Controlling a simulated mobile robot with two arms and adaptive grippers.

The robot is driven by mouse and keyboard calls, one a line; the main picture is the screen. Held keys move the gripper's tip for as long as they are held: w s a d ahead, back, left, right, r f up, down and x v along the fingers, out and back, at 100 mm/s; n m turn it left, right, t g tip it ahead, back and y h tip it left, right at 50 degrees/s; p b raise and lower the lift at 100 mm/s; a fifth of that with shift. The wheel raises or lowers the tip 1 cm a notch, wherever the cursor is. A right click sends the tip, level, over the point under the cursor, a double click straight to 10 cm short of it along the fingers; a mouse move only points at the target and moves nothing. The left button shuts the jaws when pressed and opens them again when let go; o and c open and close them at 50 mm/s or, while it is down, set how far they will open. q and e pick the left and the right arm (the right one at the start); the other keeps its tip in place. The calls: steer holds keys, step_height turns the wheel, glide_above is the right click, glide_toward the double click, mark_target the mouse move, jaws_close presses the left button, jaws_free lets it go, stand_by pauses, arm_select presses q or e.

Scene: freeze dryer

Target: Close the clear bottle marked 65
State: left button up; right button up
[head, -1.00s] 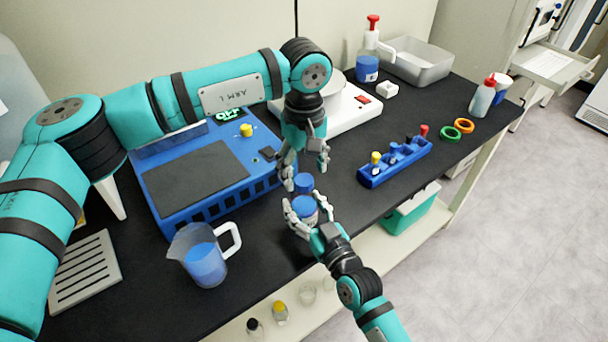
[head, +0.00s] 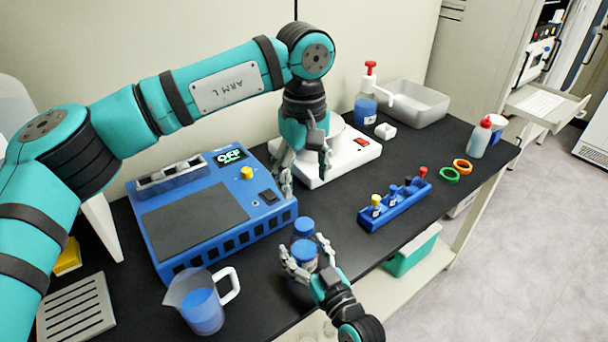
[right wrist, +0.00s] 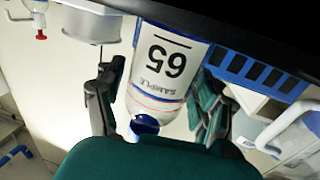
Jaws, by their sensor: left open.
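The clear bottle marked 65 (right wrist: 165,65) shows in the right wrist view, its label upside down. A blue cap (right wrist: 145,124) shows at its neck end; I cannot tell how firmly it sits. In the head view the bottle (head: 304,262) stands near the bench's front edge, with the blue cap (head: 303,228) at its top. My right gripper (head: 306,258) is closed around the bottle, a finger on each side. My left gripper (head: 303,180) is open and empty, above and behind the cap, apart from it.
The blue device (head: 200,215) is left of the bottle; a beaker (head: 203,308) of blue liquid stands at front left. A white hotplate (head: 345,155) is behind. A blue rack (head: 395,205) with small capped vials is to the right. Bench between bottle and rack is clear.

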steer(key=shift+o, duration=0.8)
steer(key=v, duration=1.2)
steer(key=shift+f, duration=0.1)
